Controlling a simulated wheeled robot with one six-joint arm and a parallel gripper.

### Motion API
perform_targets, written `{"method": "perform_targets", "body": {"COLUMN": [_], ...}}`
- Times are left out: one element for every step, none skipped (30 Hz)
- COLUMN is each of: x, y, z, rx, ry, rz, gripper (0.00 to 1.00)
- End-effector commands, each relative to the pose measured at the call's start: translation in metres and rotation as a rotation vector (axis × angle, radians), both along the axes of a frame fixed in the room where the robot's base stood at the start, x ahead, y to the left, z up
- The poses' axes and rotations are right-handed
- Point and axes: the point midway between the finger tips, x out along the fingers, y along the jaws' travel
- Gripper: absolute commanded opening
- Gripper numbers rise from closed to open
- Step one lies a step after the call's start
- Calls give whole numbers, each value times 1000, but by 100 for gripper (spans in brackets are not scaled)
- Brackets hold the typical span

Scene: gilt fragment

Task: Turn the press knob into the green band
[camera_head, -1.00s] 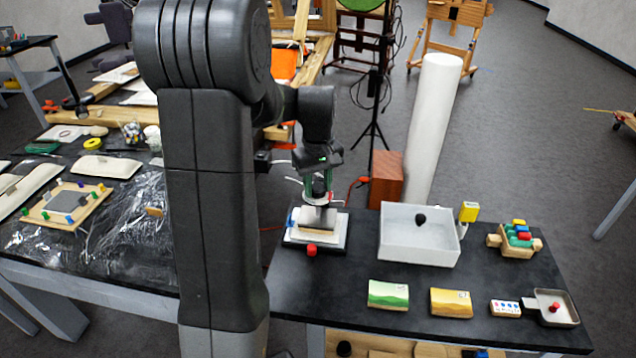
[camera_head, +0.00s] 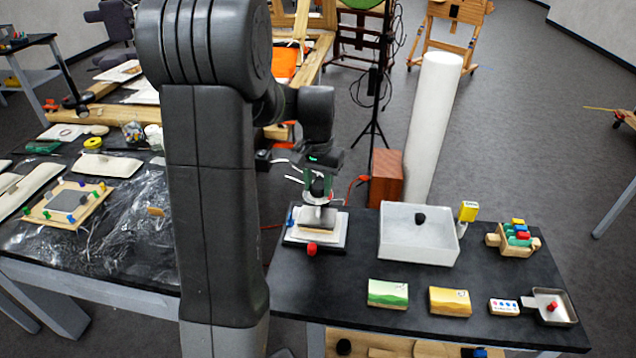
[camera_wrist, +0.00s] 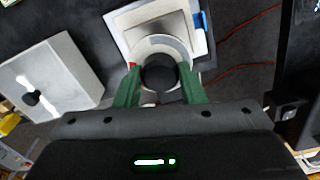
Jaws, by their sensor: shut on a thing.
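The press (camera_head: 330,240) stands on the dark table with a white base, a pale block and a round dial. Its black knob (camera_wrist: 160,72) sits above a grey and white dial ring (camera_wrist: 163,43) in the wrist view. My gripper (camera_head: 318,189) is above the press, and its green fingers (camera_wrist: 160,84) are shut on the knob, one on each side. A small red patch (camera_wrist: 132,66) shows on the ring by the left finger. I see no green band on the dial; my fingers hide part of the ring.
A white open box (camera_head: 400,245) with a dark round thing stands right of the press. A red knob (camera_head: 312,249) is at the press's front. A brown block (camera_head: 386,180) stands behind.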

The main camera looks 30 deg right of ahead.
Motion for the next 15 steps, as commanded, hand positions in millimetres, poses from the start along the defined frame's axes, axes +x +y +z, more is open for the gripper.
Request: {"method": "perform_targets", "body": {"x": [1,1,1,1,1,1,1,1,1,1,1,1,1,1,1], "y": [-1,-1,-1,-1,-1,-1,-1,-1,-1,-1,-1,-1,-1,-1,-1], "z": [1,1,1,1,1,1,1,1,1,1,1,1,1,1,1], "rx": [-3,-3,-3,-3,-3,-3,-3,-3,-3,-3,-4,-4,-4,-4,-4], "ry": [-2,-2,-2,-2,-2,-2,-2,-2,-2,-2,-3,-4,-4,-4,-4], "rz": [-23,-35,-52,-62,-71,-83,-90,-96,-103,-108,-111,-115,-117,-118,-119], "gripper": [13,13,13,13,13,13,13,13,13,13,13,13,13,13,13]}}
